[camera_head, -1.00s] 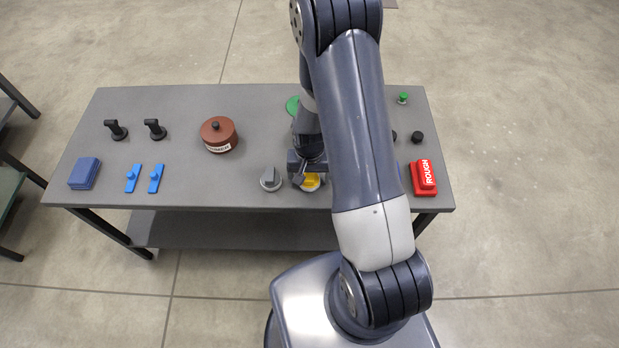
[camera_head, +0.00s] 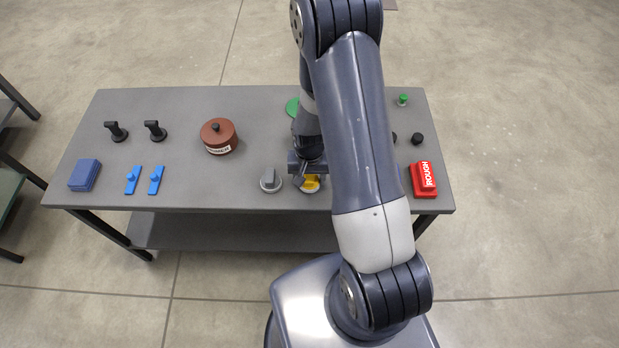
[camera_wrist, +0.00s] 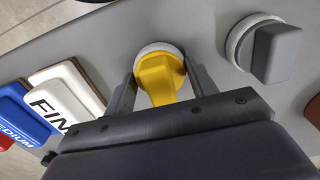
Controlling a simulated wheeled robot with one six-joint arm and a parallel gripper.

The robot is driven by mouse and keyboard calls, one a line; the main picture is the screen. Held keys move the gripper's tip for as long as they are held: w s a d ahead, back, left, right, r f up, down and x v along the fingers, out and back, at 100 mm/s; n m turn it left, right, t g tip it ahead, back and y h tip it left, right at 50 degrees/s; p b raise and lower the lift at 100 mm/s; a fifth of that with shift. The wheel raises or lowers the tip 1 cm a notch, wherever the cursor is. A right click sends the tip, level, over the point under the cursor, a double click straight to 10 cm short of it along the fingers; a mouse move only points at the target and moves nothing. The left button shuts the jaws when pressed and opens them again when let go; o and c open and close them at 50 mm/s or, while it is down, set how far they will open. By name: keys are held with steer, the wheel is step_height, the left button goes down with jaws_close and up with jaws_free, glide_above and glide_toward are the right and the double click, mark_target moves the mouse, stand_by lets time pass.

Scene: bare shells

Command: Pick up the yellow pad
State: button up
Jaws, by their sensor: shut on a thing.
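The yellow pad (camera_wrist: 160,80) is a yellow block-shaped grip on a round whitish disc. It lies between the two fingers of my gripper (camera_wrist: 160,84) in the wrist view, and the gripper is shut on it. In the head view the yellow pad (camera_head: 311,184) shows near the front edge of the table, partly hidden by my gripper (camera_head: 308,178). Whether its disc still touches the table cannot be told.
A grey pad (camera_head: 270,180) stands close on the left. In the wrist view, a white block (camera_wrist: 66,92) and a blue block (camera_wrist: 24,115) lie on the other side. A red ROUGH block (camera_head: 423,178) and a brown round pot (camera_head: 219,137) stand farther off on the grey table (camera_head: 235,180).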

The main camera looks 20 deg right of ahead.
step_height(320, 180, up, 10)
stand_by(0.6)
